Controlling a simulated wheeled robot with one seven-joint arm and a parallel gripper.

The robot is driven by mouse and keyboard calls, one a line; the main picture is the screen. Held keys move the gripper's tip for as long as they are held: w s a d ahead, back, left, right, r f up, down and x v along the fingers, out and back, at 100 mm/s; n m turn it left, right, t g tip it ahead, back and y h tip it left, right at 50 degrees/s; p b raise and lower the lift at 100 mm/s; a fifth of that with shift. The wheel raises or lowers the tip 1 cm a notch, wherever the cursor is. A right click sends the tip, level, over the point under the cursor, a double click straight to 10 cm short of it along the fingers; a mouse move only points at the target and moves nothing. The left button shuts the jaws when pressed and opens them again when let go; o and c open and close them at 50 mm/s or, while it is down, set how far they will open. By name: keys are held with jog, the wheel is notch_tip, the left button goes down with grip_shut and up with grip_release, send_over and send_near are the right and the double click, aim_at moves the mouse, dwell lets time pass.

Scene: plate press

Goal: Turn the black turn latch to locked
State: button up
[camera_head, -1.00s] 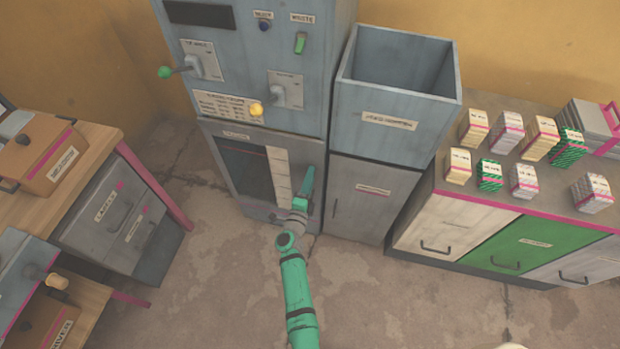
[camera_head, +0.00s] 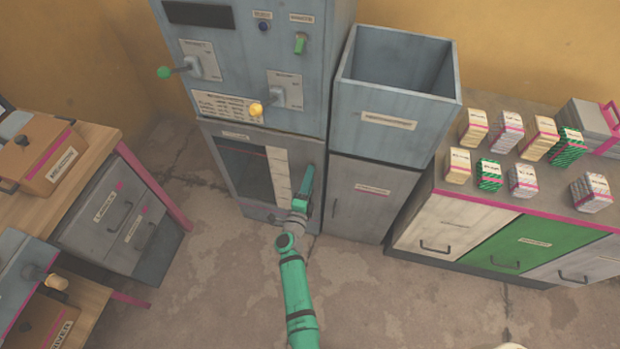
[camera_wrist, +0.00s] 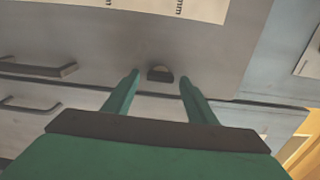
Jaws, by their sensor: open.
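The black turn latch (camera_wrist: 160,74) is a small dark knob on the grey lower front of the press cabinet (camera_head: 230,185). In the wrist view it sits between and just beyond the tips of my gripper (camera_wrist: 158,80), which is open with one green finger on each side. I cannot tell whether the fingers touch the latch; nothing is held. In the head view my gripper (camera_head: 305,180) is at the lower right of the press front, and my own arm hides the latch there.
A bin-topped grey cabinet (camera_head: 372,190) stands right of the press. Green-knobbed (camera_head: 164,72) and yellow-knobbed (camera_head: 256,110) levers stick out above. Dark bar handles (camera_wrist: 40,68) lie left of the latch in the wrist view. The floor (camera_head: 220,270) in front is clear.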

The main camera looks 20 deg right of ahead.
jog(key=v, duration=1)
jog(key=shift+s+a, duration=0.1)
jog(key=shift+s, duration=0.05)
dwell(0.4)
jog(key=s+a+r+n+y, duration=0.3)
jog(key=s+r+n, duration=0.3)
jog(key=s, duration=0.6)
jog(key=s+a+r+n+y, duration=0.3)
jog(key=s+a+r+n, duration=0.3)
jog(key=s+n, duration=0.4)
jog(key=s+a+r+n+y, duration=0.4)
jog(key=s+n, duration=0.5)
jog(key=s, duration=0.5)
jog(key=shift+a+r, duration=0.6)
jog(key=shift+r, duration=0.35)
